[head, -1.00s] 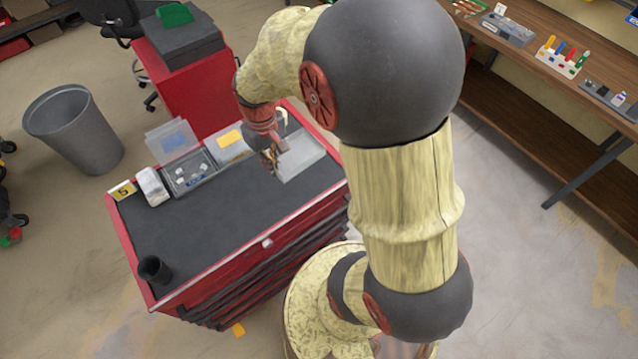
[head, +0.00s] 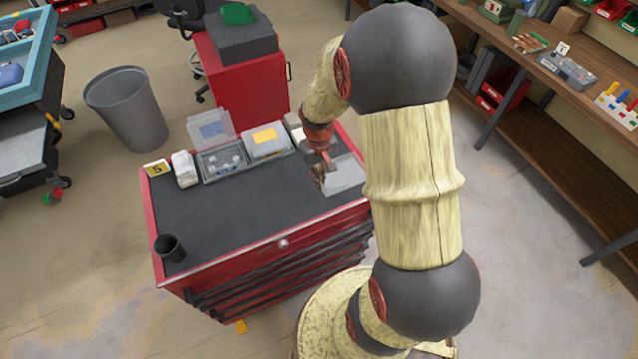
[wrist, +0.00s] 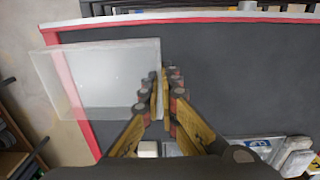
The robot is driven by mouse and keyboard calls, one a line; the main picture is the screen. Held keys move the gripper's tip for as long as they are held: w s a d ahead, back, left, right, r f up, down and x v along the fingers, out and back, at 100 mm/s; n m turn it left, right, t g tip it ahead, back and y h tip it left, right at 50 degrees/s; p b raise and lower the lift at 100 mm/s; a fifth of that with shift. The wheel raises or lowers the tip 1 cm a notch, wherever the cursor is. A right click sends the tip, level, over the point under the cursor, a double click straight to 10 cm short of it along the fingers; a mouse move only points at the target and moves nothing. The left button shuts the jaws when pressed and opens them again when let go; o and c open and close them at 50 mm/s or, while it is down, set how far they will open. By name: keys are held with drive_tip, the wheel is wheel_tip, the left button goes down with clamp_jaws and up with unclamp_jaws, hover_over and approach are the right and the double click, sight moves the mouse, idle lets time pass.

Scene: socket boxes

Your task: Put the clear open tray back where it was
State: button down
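The clear open tray (head: 345,176) is at the right end of the dark cart top in the head view. In the wrist view the tray (wrist: 100,80) overlaps the cart's red side edge, and part of it shows over the floor. My gripper (head: 318,178) is at the tray's left side in the head view.
Along the cart's back stand a yellow-labelled box (head: 266,141), a grey tray of small parts (head: 208,178), a blue-labelled clear case (head: 211,128), a white packet (head: 185,169) and a number 5 marker (head: 157,169). A dark cup (head: 169,248) stands front left. The cart's middle (head: 240,210) is clear.

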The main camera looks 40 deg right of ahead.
drive_tip(key=w+f, duration=0.1)
drive_tip(key=w+d+f, duration=0.1)
drive_tip(key=f, duration=0.2)
drive_tip(key=shift+w+d, duration=0.4)
drive_tip(key=shift+f+b, duration=0.4)
drive_tip(key=shift+f, duration=1.25)
drive_tip(key=shift+f, duration=0.1)
drive_tip(key=shift+w+f, duration=0.1)
drive_tip(key=shift+f, duration=0.05)
drive_tip(key=c, duration=2.1)
unclamp_jaws()
drive_tip(key=shift+o, duration=0.3)
